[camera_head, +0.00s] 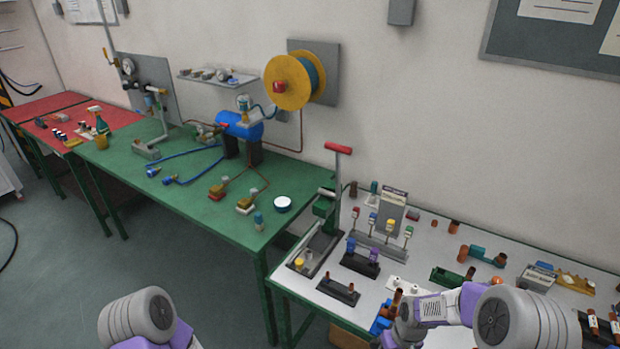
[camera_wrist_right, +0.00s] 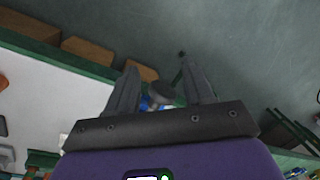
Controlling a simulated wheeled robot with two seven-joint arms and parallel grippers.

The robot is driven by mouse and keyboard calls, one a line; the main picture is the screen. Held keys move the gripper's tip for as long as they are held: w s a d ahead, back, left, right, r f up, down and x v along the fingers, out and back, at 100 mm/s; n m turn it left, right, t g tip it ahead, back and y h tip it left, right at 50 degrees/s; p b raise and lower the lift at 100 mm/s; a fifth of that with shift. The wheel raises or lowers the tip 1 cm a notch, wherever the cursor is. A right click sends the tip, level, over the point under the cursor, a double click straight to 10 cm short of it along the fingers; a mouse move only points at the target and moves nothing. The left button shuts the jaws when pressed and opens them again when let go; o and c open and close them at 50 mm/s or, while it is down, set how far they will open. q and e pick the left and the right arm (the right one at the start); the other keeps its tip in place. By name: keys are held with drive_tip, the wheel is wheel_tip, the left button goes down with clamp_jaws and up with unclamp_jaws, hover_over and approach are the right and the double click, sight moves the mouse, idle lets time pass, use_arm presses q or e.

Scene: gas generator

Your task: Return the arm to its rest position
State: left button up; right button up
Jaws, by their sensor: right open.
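My right arm (camera_head: 445,308) reaches in from the lower right in the head view, over the front part of the white-topped table (camera_head: 322,312). Its gripper cannot be made out there. In the right wrist view my right gripper (camera_wrist_right: 160,72) has its two dark fingers spread apart. I see nothing held between them; a small grey and blue thing (camera_wrist_right: 160,97) shows behind the gap, and I cannot tell what it is. Only a rounded grey and purple part of my left arm (camera_head: 138,318) shows at the lower left of the head view; the left gripper is out of frame.
The white table carries a press with a red handle (camera_head: 338,148), a black block with pegs (camera_head: 339,291) and several small parts. A green table (camera_head: 215,232) with a blue tank (camera_head: 240,126) stands at the left. The grey floor (camera_head: 190,285) before it is clear.

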use_arm(q)
drive_tip(key=shift+s+f+b, duration=0.2)
drive_tip(key=shift+f+b, duration=0.4)
drive_tip(key=shift+b, duration=0.05)
drive_tip(key=shift+s+f+b, duration=0.2)
drive_tip(key=shift+f+b, duration=0.4)
use_arm(e)
drive_tip(key=s+a+f+m+t+y, duration=0.1)
drive_tip(key=s+a+f+m, duration=0.3)
drive_tip(key=s+a+f, duration=0.7)
drive_tip(key=s+f+y, duration=0.1)
drive_tip(key=s+f, duration=0.2)
drive_tip(key=s, duration=0.1)
drive_tip(key=shift+f+m, duration=0.4)
use_arm(q)
drive_tip(key=shift+c, duration=0.2)
use_arm(e)
drive_tip(key=shift+w, duration=0.1)
drive_tip(key=shift+c, duration=0.3)
